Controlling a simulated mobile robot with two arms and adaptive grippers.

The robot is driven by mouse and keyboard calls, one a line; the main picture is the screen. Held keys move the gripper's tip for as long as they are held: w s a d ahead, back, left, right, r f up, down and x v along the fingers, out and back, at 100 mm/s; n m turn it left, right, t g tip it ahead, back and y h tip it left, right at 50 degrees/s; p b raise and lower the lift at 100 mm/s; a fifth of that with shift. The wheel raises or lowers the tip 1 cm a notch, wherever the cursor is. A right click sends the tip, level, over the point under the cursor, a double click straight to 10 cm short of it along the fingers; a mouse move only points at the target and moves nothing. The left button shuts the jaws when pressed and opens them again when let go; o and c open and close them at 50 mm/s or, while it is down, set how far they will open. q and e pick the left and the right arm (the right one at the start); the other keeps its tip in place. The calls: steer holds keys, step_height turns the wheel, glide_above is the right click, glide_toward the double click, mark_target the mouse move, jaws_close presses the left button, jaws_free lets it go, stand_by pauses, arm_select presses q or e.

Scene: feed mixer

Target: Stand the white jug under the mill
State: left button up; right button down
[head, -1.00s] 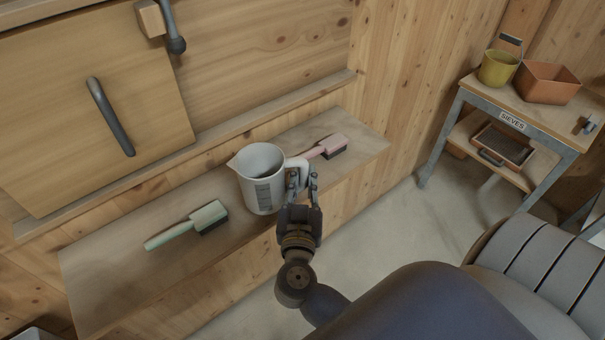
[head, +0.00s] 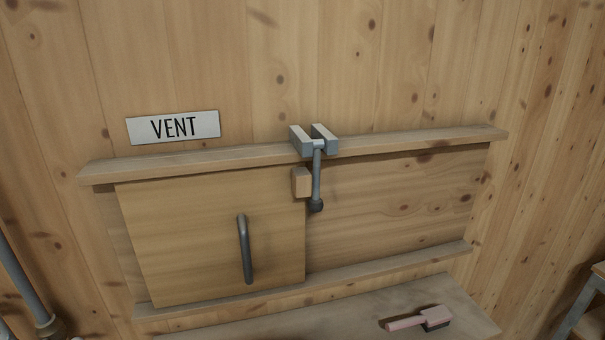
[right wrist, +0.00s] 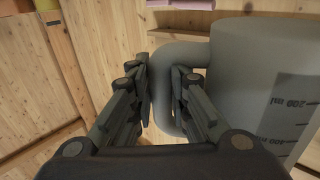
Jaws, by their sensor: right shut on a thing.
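The white jug (right wrist: 255,85) fills the right side of the right wrist view, with dark measuring marks on its wall. My right gripper (right wrist: 162,88) is shut on the jug's handle (right wrist: 168,110), one finger on each side of it. The jug and my right gripper are outside the head view. My left gripper is not in view. The mill does not show in the frames of this moment.
A pink brush (head: 420,319) lies on the ledge (head: 330,322) below. A grey pipe (head: 22,280) is at the lower left.

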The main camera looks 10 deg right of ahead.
steer(key=w+a+n+t+y+b, duration=0.1)
steer(key=w+a+n+y+b, duration=0.1)
steer(key=y, duration=0.1)
steer(key=w+a+n+t+y+b, duration=0.1)
steer(key=w+a+n+y+b, duration=0.1)
steer(key=y+b, duration=0.1)
steer(key=w+a+r+n+t+y+b, duration=0.1)
steer(key=w+a+n+y+b, duration=0.1)
steer(key=w+a+n+y, duration=0.1)
steer(key=shift+r+t+y, duration=0.1)
steer(key=shift+t+y, duration=0.2)
steer(key=shift+y, duration=0.3)
steer(key=shift+a+r+y, duration=0.3)
steer(key=shift+a, duration=0.05)
steer(key=shift+d, duration=0.1)
